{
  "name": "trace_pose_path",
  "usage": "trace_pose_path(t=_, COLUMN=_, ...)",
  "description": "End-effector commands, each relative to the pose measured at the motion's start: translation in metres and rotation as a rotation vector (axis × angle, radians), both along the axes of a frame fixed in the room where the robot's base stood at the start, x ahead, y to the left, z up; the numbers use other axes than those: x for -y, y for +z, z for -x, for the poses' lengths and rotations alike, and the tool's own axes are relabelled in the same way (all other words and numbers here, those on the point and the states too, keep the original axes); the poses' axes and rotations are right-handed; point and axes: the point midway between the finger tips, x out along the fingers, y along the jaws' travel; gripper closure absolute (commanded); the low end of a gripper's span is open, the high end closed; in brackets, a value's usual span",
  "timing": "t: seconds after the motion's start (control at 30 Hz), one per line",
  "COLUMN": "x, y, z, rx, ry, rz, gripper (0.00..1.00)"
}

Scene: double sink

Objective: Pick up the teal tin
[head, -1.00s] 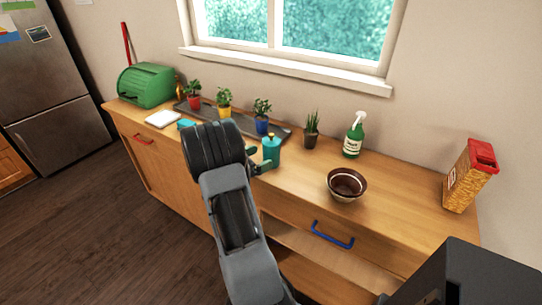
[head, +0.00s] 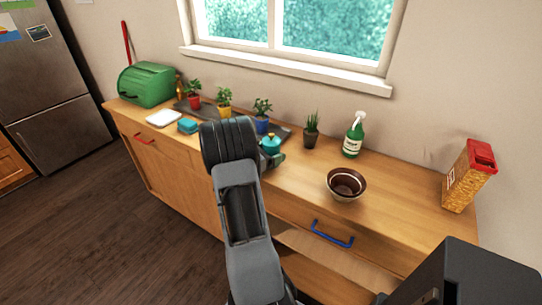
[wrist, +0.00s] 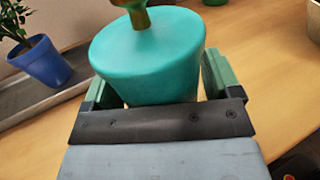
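The teal tin (head: 270,143) stands on the wooden counter in front of the dark tray; my wrist hides its lower part in the head view. In the wrist view the teal tin (wrist: 150,65) fills the middle, with a brownish-gold knob on top. My gripper (wrist: 160,85) has its green fingers on either side of the tin, which sits between them close to the palm. A narrow gap shows beside the right finger; the left finger is partly hidden by the tin. The gripper is also partly visible in the head view (head: 274,160).
Potted plants stand close behind, including one in a blue pot (head: 262,125), on the dark tray (head: 284,134).

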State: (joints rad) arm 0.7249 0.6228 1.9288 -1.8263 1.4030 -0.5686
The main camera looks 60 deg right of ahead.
Motion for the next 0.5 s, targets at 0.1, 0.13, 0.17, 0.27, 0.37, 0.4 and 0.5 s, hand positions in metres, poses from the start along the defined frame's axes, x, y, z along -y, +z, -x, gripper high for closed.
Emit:
trace_pose_path(t=0.1, x=-0.0002, y=0.0001, z=-0.0001, rx=0.0, ry=0.0, rz=0.0, gripper=0.28)
trace_pose_path(t=0.13, x=-0.0002, y=0.0001, z=-0.0001, rx=0.0, ry=0.0, rz=0.0, gripper=0.31)
trace_pose_path(t=0.17, x=-0.0002, y=0.0001, z=-0.0001, rx=0.0, ry=0.0, rz=0.0, gripper=0.34)
trace_pose_path(t=0.27, x=-0.0003, y=0.0001, z=-0.0001, rx=0.0, ry=0.0, rz=0.0, gripper=0.44)
trace_pose_path(t=0.37, x=-0.0003, y=0.0001, z=-0.0001, rx=0.0, ry=0.0, rz=0.0, gripper=0.53)
trace_pose_path(t=0.4, x=-0.0003, y=0.0001, z=-0.0001, rx=0.0, ry=0.0, rz=0.0, gripper=0.57)
trace_pose_path(t=0.5, x=-0.0003, y=0.0002, z=-0.0001, rx=0.0, ry=0.0, rz=0.0, gripper=0.67)
